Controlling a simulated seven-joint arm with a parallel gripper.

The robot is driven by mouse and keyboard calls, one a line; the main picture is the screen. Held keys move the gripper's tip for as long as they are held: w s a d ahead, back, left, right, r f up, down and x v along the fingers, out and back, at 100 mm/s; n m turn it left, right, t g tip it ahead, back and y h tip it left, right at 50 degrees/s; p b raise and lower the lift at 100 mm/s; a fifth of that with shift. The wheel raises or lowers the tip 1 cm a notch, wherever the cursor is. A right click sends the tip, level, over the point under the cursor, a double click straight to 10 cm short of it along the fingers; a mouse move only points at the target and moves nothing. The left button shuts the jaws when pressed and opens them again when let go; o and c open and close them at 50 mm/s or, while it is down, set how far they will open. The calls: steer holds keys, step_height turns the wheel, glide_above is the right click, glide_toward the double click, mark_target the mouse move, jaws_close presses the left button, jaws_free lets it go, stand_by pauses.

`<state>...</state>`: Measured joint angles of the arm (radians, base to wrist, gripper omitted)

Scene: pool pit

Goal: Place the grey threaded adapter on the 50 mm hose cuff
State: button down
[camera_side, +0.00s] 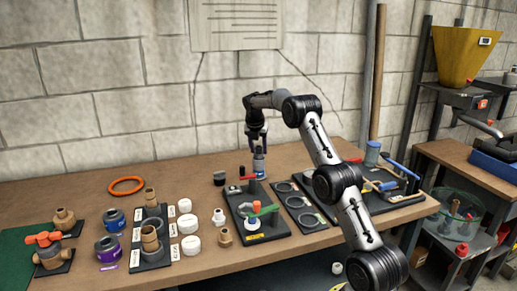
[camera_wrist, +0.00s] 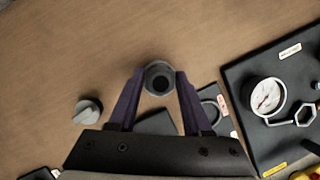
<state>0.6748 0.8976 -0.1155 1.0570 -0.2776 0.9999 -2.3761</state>
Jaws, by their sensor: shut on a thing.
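My gripper (camera_side: 257,143) points down above the back of the bench, in the side view. It is shut on a grey, round, hollow piece (camera_side: 259,164), which looks like the grey threaded adapter. In the wrist view, my gripper (camera_wrist: 158,82) has its two purple fingers on either side of the piece's grey rim (camera_wrist: 158,67), with a dark hole in the middle. Its threads are too small to make out. Tan upright tubes (camera_side: 150,238) stand on labelled black plates at the left. I cannot tell which thing is the 50 mm hose cuff.
A black board with red-handled and green-handled valves (camera_side: 263,210) lies near the held piece. White caps (camera_side: 190,246), blue and purple fittings (camera_side: 108,250) and an orange ring (camera_side: 126,185) are leftward. A grey knobbed piece (camera_wrist: 88,110) and gauge (camera_wrist: 266,96) show in the wrist view.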

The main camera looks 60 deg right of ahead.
steer(key=shift+c, duration=1.7)
jaws_free()
steer(key=shift+f, duration=0.15)
steer(key=v, duration=1.2)
steer(key=s+a+r+m+t+y, duration=0.1)
steer(key=s+a+r+m, duration=0.2)
steer(key=a, duration=0.5)
steer(key=s+a+r+m+t, duration=0.1)
steer(key=s+a+r+m, duration=0.2)
steer(key=a, duration=0.6)
steer(key=s+a+r+m+t+y, duration=0.1)
steer(key=s+a+r+m, duration=0.2)
steer(key=a, duration=0.5)
steer(key=s+a+f+m, duration=0.3)
steer(key=s+a+m, duration=0.1)
steer(key=s, duration=0.3)
steer(key=s+a+f+m+t+y, duration=0.1)
steer(key=s+a+f+m, duration=0.2)
steer(key=s+a, duration=0.3)
steer(key=s+a+f+m+y, duration=0.1)
steer(key=s+a+f+m, duration=0.3)
steer(key=s, duration=0.4)
steer(key=shift+a+m, duration=0.4)
steer(key=shift+a, duration=0.15)
